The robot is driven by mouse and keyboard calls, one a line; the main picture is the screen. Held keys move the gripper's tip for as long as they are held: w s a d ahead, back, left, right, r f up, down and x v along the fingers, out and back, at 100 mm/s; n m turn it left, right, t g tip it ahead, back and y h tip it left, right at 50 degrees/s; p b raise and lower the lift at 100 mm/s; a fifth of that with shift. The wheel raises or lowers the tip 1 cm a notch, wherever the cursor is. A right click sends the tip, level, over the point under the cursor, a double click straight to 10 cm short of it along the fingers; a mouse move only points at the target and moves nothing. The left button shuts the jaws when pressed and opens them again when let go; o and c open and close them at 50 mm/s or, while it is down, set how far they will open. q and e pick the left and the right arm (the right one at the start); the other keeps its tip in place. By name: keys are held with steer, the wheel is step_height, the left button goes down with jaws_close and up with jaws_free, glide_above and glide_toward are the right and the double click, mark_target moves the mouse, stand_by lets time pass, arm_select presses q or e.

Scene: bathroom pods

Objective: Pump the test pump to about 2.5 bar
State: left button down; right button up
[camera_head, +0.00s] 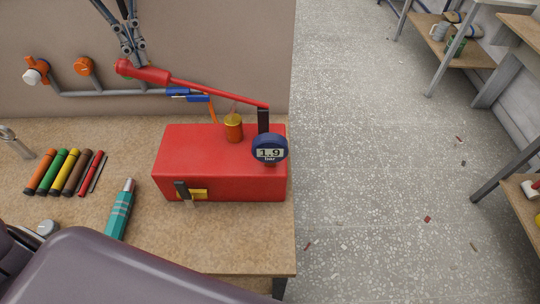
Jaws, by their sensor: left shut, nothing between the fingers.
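The red test pump (215,165) sits on the wooden bench. Its round blue gauge (270,148) on the right reads 1.9 bar. The long red pump lever (215,91) runs from a black post at the right up to a thick red handle at the left. My left gripper (133,60) is shut and empty, pointing down at the handle end. Its fingertips are right by the handle; whether they touch it I cannot tell. My right gripper is not in view.
A grey pipe with orange valves (84,66) runs along the back panel behind the lever. Coloured markers (65,172) and a teal tube (119,210) lie left of the pump. The bench ends just right of the pump, with open floor beyond.

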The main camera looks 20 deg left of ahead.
mark_target(142, 69)
arm_select(q)
step_height(142, 69, down, 4)
steer(key=shift+r+b, duration=0.15)
steer(key=shift+b, duration=0.85)
step_height(142, 69, up, 6)
steer(key=p, duration=0.4)
steer(key=shift+p, duration=0.4)
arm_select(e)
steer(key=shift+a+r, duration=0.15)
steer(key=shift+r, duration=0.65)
